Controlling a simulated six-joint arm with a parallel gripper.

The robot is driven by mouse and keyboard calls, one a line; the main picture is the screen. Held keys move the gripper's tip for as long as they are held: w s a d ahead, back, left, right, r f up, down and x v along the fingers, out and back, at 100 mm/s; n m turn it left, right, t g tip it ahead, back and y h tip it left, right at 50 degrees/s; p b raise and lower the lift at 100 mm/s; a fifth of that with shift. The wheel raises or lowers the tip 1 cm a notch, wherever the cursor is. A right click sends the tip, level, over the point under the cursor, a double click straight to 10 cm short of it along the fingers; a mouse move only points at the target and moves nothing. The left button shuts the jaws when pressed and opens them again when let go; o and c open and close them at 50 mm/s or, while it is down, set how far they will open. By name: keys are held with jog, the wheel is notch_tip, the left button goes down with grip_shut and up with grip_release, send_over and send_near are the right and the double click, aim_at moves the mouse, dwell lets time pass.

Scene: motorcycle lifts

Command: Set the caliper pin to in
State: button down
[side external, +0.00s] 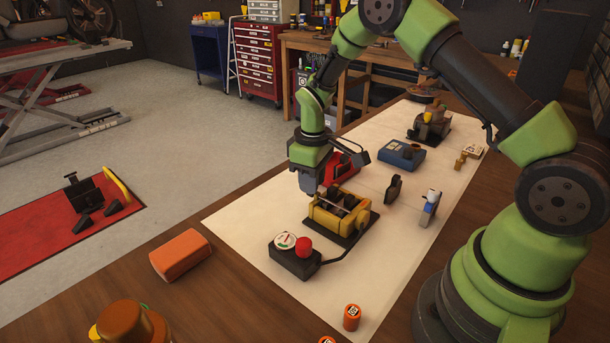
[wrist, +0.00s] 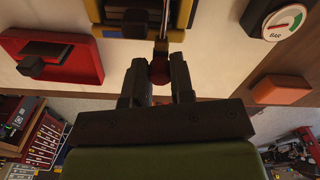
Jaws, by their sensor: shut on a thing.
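The yellow caliper (side external: 325,219) sits on a dark base plate on the white mat. In the wrist view its yellow edge (wrist: 186,14) shows at the top, cut off by the frame. A thin metal caliper pin (wrist: 161,46) runs out of it and ends in a dark red knob (wrist: 159,73). My gripper (wrist: 158,66) has its fingers on either side of this knob and is shut on it. In the side view my gripper (side external: 309,188) is at the caliper's left end, pointing down, and hides the knob. How far the pin is pushed in is hard to tell.
A black box with a gauge (side external: 285,240) and a red button (side external: 304,246) stands in front of the caliper. A red unit (side external: 340,166) is close behind, with a blue box (side external: 402,155) beyond. An orange block (side external: 180,255) lies on the wood at left.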

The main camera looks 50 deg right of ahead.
jog(key=shift+s, duration=0.25)
jog(key=c, duration=1)
grip_release()
notch_tip(320, 180, up, 9)
jog(key=shift+w+r, duration=0.1)
jog(key=shift+r, duration=0.4)
